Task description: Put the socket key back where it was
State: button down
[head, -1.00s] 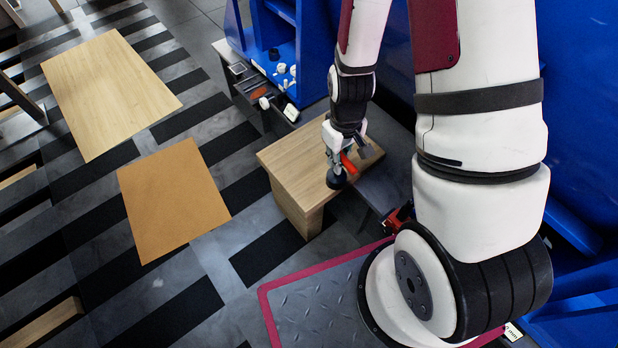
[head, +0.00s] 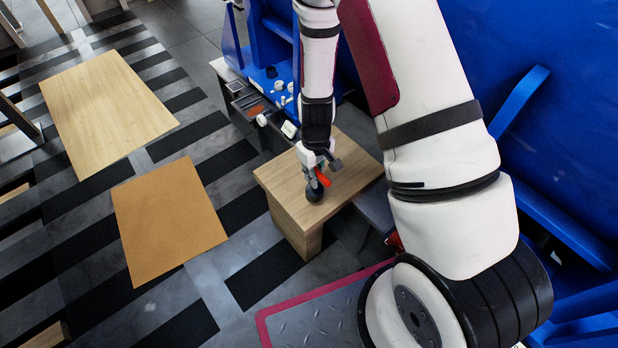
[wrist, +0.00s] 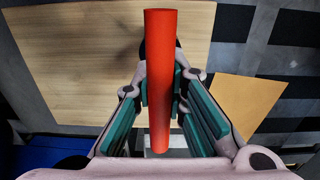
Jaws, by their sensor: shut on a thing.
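The socket key shows as a red bar (wrist: 161,70) in the wrist view, standing up between the teal finger pads. A dark part shows just behind it. My gripper (wrist: 162,95) is shut on the red bar. In the head view my gripper (head: 312,162) is over the wooden block table, with the red piece (head: 322,177) at its fingers and a dark round end (head: 314,193) below it. I cannot tell whether that end touches the wood. The wooden top (head: 345,165) is partly hidden by my arm.
A dark bench (head: 245,100) with small white parts and a blue stand lies behind the wooden table. A blue wall (head: 560,60) fills the right. A brown mat (head: 168,215) and a pale wooden panel (head: 105,105) lie on the left, with striped floor around.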

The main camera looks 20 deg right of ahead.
jog(key=shift+w+a+f, duration=0.1)
jog(key=shift+w+a, duration=0.1)
jog(key=shift+w, duration=0.45)
jog(key=shift+w+a+f, duration=0.1)
jog(key=shift+w+a, duration=0.05)
jog(key=shift+w, duration=0.45)
jog(key=shift+f+b, duration=0.9)
jog(key=shift+f, duration=0.75)
jog(key=shift+f, duration=0.1)
jog(key=c, duration=1.6)
grip_release()
notch_tip(320, 180, up, 12)
jog(key=p, duration=0.4)
jog(key=shift+s+r, duration=0.1)
jog(key=shift+r, duration=0.1)
